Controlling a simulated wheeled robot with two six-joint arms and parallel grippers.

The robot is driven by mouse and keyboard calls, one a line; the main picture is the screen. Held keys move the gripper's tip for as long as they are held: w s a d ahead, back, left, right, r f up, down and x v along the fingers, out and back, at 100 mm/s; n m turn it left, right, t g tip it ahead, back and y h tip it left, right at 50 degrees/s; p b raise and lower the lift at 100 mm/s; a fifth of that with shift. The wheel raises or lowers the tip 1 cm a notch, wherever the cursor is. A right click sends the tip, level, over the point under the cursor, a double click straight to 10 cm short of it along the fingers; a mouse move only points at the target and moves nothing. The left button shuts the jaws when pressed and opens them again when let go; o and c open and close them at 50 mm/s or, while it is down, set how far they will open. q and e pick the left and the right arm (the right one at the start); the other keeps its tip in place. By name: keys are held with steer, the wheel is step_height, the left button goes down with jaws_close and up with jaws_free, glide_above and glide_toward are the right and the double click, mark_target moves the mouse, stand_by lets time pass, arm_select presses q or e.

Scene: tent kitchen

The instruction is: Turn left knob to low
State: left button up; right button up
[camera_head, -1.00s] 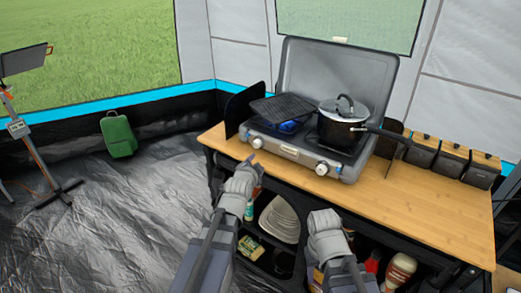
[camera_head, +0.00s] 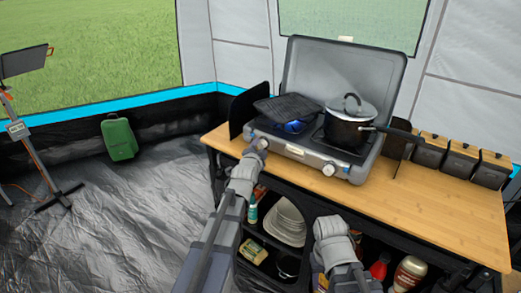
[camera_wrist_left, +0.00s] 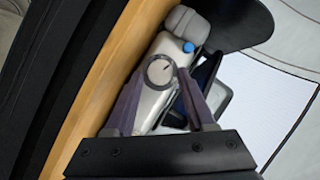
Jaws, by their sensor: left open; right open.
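The camp stove (camera_head: 300,150) has two round knobs on its front. The left knob (camera_head: 262,144) is partly covered by my left gripper (camera_head: 256,150) in the head view. In the left wrist view, the left knob (camera_wrist_left: 160,71) is a round dial with a pale mark, lying between the two open fingertips of my left gripper (camera_wrist_left: 159,76). I cannot tell whether the fingers touch it. A blue flame (camera_head: 293,127) shows at the left burner. The right knob (camera_head: 329,169) is clear. My right gripper (camera_head: 332,238) is low before the table's shelves; its fingers are hard to make out.
A lidded pot (camera_head: 347,125) stands on the right burner, its handle pointing right. A grill plate (camera_head: 285,107) sits over the left side. The wooden tabletop (camera_head: 440,205) is bare at right, with dark boxes (camera_head: 460,160) behind. Plates (camera_head: 285,222) and bottles fill the shelves below.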

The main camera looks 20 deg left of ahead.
arm_select(q)
steer(key=shift+w+f, duration=0.15)
steer(key=shift+w, duration=0.5)
jaws_close()
